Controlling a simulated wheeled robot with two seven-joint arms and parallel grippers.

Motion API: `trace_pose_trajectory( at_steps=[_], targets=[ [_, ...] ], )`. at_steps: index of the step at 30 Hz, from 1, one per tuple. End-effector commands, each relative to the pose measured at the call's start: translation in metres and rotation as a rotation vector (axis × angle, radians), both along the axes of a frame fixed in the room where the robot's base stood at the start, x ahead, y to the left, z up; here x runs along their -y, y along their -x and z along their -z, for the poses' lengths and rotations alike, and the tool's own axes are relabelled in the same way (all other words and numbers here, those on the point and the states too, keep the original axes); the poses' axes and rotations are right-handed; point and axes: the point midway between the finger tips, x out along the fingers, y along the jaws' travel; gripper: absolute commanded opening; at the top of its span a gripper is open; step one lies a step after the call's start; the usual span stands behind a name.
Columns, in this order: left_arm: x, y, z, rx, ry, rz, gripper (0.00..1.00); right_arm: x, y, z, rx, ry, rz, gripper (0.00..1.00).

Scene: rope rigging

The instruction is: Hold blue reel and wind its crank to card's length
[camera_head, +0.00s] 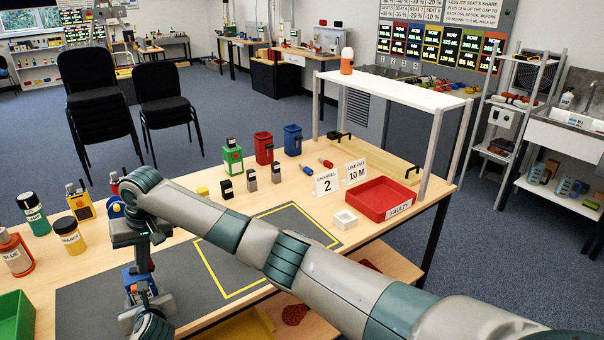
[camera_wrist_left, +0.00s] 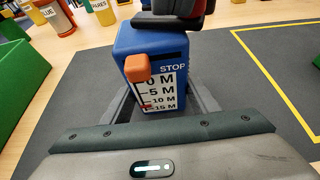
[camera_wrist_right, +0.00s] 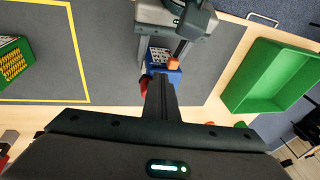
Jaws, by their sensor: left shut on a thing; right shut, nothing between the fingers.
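The blue reel (camera_head: 133,279) stands on the dark mat, also seen in the left wrist view (camera_wrist_left: 150,42). Its white scale (camera_wrist_left: 158,90) reads 0 to 15 M under STOP; an orange knob (camera_wrist_left: 137,68) sits by 0 M. Small red marks show at the scale's left edge. My left gripper (camera_head: 147,307) is shut on the reel, fingers at its sides. My right gripper (camera_wrist_right: 161,84) is shut and empty, pointing down at the reel's top; contact with the crank cannot be told. A dark red-edged part (camera_wrist_left: 170,14) covers the reel's top. The card (camera_head: 356,172) reads LINE OUT 10 M.
A CHANNEL 2 card (camera_head: 326,183) stands beside it. A red FAULTY tray (camera_head: 385,199) and white shelf (camera_head: 395,86) are at the right. Labelled jars (camera_head: 70,236) and a green bin (camera_head: 14,318) are at the left. Other reels and small devices stand behind the mat.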

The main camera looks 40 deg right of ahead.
Motion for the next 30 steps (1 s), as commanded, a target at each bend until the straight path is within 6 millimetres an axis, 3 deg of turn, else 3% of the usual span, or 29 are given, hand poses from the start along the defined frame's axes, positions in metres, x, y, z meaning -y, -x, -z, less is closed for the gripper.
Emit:
trace_pose_trajectory(
  at_steps=[11,30],
  targets=[
    [-0.001,0.000,0.000,0.000,0.000,-0.001,0.28,0.013,-0.010,0.000,0.000,0.001,0.001,0.00],
    [0.000,0.000,0.000,0.000,0.000,-0.001,0.28,0.018,-0.019,0.000,0.001,0.000,-0.001,0.00]
  ],
)
